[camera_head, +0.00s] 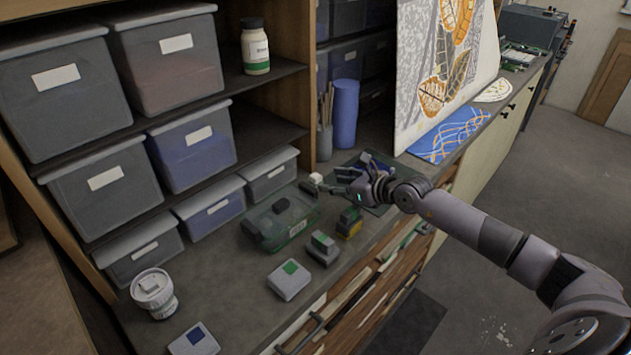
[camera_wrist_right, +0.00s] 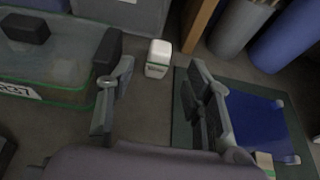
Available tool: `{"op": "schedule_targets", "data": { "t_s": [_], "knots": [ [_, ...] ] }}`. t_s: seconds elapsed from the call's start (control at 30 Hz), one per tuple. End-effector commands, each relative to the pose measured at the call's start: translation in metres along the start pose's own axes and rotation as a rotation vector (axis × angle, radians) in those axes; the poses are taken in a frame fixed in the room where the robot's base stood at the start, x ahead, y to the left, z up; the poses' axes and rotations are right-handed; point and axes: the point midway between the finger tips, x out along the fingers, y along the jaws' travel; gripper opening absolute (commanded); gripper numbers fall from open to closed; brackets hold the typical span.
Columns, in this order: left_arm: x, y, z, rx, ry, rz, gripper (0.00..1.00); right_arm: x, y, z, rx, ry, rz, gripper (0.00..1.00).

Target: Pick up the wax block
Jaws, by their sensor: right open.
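A small white block (camera_head: 316,178), which looks like the wax block, stands on the grey counter. In the wrist view the white block (camera_wrist_right: 158,52) has a thin green band near its base and stands upright. My right gripper (camera_head: 338,180) is open beside it. In the wrist view my right gripper (camera_wrist_right: 160,85) has its two fingers spread, with the block beyond the tips, roughly in line with the gap and apart from both fingers. My left gripper is not in view.
A green-rimmed clear box (camera_head: 285,228) with dark pieces on it lies left of my right gripper. A dark green mat (camera_wrist_right: 184,130) with a blue item (camera_wrist_right: 255,122) is to the right. A blue cylinder (camera_head: 345,112) and storage bins (camera_head: 268,174) stand behind.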

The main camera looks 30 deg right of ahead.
Motion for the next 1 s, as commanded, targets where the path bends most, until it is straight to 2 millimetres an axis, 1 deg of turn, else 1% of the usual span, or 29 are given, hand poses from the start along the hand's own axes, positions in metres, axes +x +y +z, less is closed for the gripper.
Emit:
{"op": "schedule_targets", "data": {
  "t_s": [0.03,0.1,0.27,0.37,0.5,0.6,0.7,0.93,1.0],
  "knots": [
    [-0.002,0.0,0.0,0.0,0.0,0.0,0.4,0.007,0.0,0.002,0.002,-0.002,0.0,0.47],
    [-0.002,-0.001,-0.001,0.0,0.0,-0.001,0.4,0.013,0.001,0.001,0.001,-0.001,0.001,0.47],
    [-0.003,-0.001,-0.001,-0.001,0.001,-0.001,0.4,0.021,0.001,0.001,0.0,-0.001,0.001,0.47],
    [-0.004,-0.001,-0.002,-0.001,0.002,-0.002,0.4,0.034,0.0,0.001,0.002,-0.002,0.0,0.47],
    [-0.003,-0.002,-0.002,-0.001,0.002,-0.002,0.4,0.058,0.001,0.001,0.002,-0.002,0.0,0.47],
    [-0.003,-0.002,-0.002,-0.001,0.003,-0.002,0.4,0.069,0.001,0.0,0.002,-0.001,0.001,0.47],
    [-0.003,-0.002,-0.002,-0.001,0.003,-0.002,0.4,0.074,0.001,0.0,0.0,0.0,0.0,0.47],
    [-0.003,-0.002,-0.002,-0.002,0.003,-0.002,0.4,0.075,0.001,0.0,-0.002,0.001,0.001,0.47],
    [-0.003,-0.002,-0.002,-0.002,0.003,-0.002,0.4,0.075,0.001,0.0,-0.002,0.001,0.001,0.42]
  ]
}}
